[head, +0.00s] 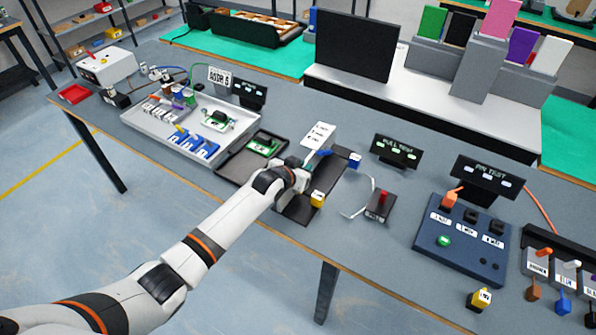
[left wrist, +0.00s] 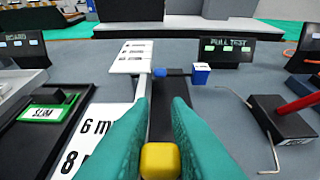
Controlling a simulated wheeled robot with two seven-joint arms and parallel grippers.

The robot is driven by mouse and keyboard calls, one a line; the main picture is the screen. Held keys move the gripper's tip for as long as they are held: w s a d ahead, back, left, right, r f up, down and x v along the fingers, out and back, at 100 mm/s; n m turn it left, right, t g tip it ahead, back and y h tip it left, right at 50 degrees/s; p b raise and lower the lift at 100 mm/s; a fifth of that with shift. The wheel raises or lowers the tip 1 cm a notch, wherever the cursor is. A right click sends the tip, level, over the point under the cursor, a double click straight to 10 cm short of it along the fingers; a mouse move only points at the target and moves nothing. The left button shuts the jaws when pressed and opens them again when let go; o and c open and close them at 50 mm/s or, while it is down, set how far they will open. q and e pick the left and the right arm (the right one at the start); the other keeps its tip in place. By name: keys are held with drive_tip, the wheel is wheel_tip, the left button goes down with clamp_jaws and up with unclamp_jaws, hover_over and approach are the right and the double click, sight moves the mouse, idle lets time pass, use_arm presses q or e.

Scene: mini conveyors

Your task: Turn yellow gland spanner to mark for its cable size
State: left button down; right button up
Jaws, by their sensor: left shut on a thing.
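The yellow gland spanner shows as a yellow block (head: 318,199) at the near side of a dark fixture (head: 299,211). It also shows low in the left wrist view (left wrist: 160,161), between the teal fingers. My left gripper (head: 314,168) reaches over this fixture and is shut on the spanner; its fingers and wrist hide most of the spanner. A white card (head: 320,135) with printed lines stands behind the gripper. A white size label (left wrist: 92,130) with "6 m" and "8" lies left of the fingers, partly covered. I cannot read the spanner's angle. My right gripper is not in view.
A blue block (head: 355,159) stands just right of the gripper. Further right are a black box with a red-topped post (head: 380,205) and a bent grey wire. A dark tray with a green board (head: 264,144) is close left. The PULL TEST display (head: 396,151) stands behind.

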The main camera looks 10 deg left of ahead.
use_arm(q)
drive_tip(key=shift+w+d+f+g+y, duration=0.2)
drive_tip(key=shift+w+g+y, duration=0.1)
drive_tip(key=shift+w+g, duration=0.3)
drive_tip(key=shift+s+f, duration=0.1)
drive_tip(key=c, duration=1.4)
unclamp_jaws()
drive_tip(key=shift+o, duration=0.2)
drive_tip(key=v, duration=1.2)
